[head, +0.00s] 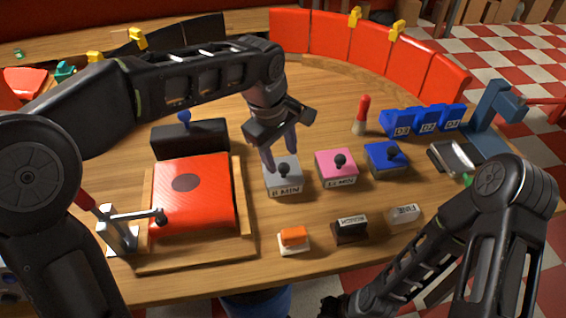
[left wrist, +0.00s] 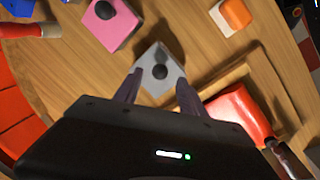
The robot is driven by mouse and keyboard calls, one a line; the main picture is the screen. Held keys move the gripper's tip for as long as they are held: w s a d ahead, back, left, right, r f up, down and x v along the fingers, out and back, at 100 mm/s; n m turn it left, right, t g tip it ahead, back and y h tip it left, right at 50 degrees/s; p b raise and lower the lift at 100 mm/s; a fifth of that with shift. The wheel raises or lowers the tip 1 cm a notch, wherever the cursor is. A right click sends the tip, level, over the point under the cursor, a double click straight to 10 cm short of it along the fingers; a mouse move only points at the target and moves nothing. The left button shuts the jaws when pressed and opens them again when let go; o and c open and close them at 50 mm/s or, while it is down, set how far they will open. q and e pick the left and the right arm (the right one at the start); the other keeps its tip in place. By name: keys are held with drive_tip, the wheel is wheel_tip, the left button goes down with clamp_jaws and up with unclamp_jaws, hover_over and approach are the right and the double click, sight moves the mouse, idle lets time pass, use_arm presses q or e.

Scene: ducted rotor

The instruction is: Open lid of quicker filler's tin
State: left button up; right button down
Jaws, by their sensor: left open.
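Three small tins with dark knobs on their lids stand in a row on the wooden table: a grey one (head: 283,178), a pink one (head: 336,166) and a blue one (head: 386,159). All three lids look closed. My left gripper (head: 280,158) is open just above the grey tin; in the left wrist view its fingers (left wrist: 158,88) point at either side of the grey lid's knob (left wrist: 160,72). My right gripper (head: 335,304) is low at the bottom edge, its jaws unclear.
A red panel in a wooden frame (head: 246,225) with a lever clamp (head: 122,230) lies left of the tins. An orange-topped block (head: 293,238), a black block (head: 350,229) and a pale block (head: 405,214) stand in front. A red-handled tool (head: 362,112) and blue bins (head: 428,121) stand behind.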

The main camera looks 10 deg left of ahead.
sight(283, 165)
use_arm(q)
drive_tip(key=f, duration=0.4)
drive_tip(key=shift+w+d+f, duration=0.15)
drive_tip(key=shift+w+d, duration=0.1)
drive_tip(key=shift+w, duration=0.1)
drive_tip(key=shift+c, duration=0.5)
clamp_jaws()
idle(0.6)
